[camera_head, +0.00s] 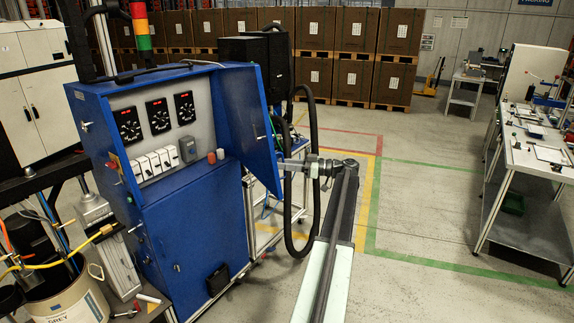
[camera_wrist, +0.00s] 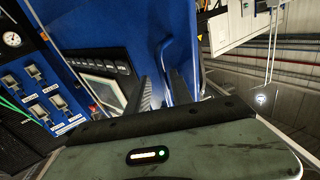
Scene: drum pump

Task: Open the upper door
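The blue cabinet (camera_head: 195,235) stands left of centre in the head view. Its upper door (camera_head: 247,125) is swung outward, baring a grey panel of dials and switches (camera_head: 155,125). My gripper (camera_head: 290,166) is at the door's right edge, reaching in from the right. In the wrist view, my fingers (camera_wrist: 162,92) stand apart with blue metal close to and partly between them. Whether they touch it cannot be told. A panel with a screen (camera_wrist: 103,92) and a row of buttons shows left of the fingers.
A thick black hose (camera_head: 312,180) loops behind my gripper. A signal tower (camera_head: 141,28) stands on the cabinet. A bucket (camera_head: 75,303) is at bottom left. A workbench (camera_head: 535,160) stands at right, boxes (camera_head: 335,75) at the back.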

